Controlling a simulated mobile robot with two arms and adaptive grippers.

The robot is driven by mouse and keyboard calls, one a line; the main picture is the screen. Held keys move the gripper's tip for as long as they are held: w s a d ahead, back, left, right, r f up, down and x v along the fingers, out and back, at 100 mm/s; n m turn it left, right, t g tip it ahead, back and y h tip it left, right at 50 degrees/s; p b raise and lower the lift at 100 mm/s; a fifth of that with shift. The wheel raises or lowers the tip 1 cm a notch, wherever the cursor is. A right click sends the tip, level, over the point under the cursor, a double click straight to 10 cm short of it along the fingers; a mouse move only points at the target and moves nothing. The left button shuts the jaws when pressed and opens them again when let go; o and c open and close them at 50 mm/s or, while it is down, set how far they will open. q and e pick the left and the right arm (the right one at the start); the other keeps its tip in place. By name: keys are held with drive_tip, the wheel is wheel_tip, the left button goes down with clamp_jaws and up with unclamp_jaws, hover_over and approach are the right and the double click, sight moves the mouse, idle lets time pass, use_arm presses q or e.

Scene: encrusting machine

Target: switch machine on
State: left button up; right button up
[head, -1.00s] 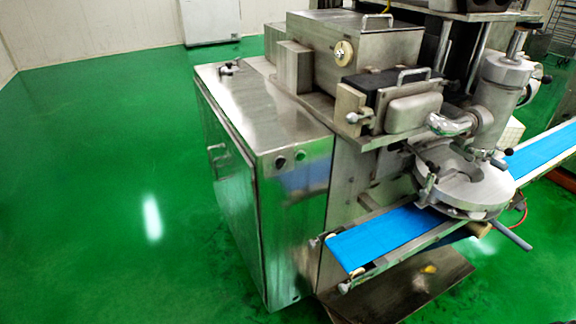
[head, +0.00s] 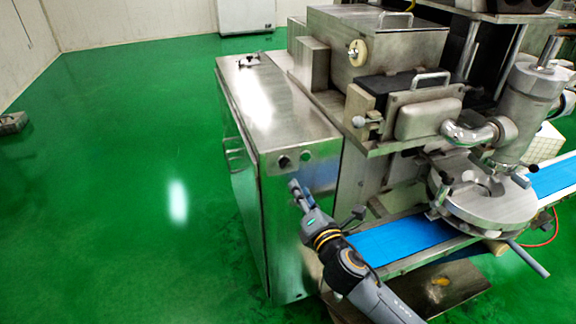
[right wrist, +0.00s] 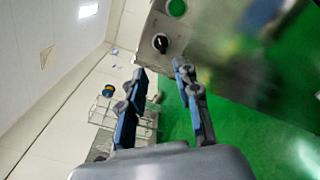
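The encrusting machine (head: 300,110) is a large steel cabinet with a blue conveyor belt (head: 405,240). High on its front face are a black rotary switch (head: 284,161) and a green button (head: 306,155). The right wrist view also shows the black switch (right wrist: 160,43), with a white mark on it, and the green button (right wrist: 176,8) beside it. My right gripper (head: 294,188) is just below the switch in the head view. Its blue-padded fingers (right wrist: 160,72) are apart with nothing between them, and the switch lies beyond their tips. My left gripper is out of view.
The belt and a round steel plate unit (head: 485,200) stick out to the right of my right arm. A door handle (head: 232,155) is on the cabinet's left side. A wire rack (right wrist: 105,112) shows in the wrist view.

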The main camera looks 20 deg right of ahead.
sight(286, 165)
drive_tip(key=w+p, duration=0.1)
drive_tip(key=w, duration=0.9)
drive_tip(key=shift+w+a, duration=0.15)
drive_tip(key=shift+w, duration=0.25)
clamp_jaws()
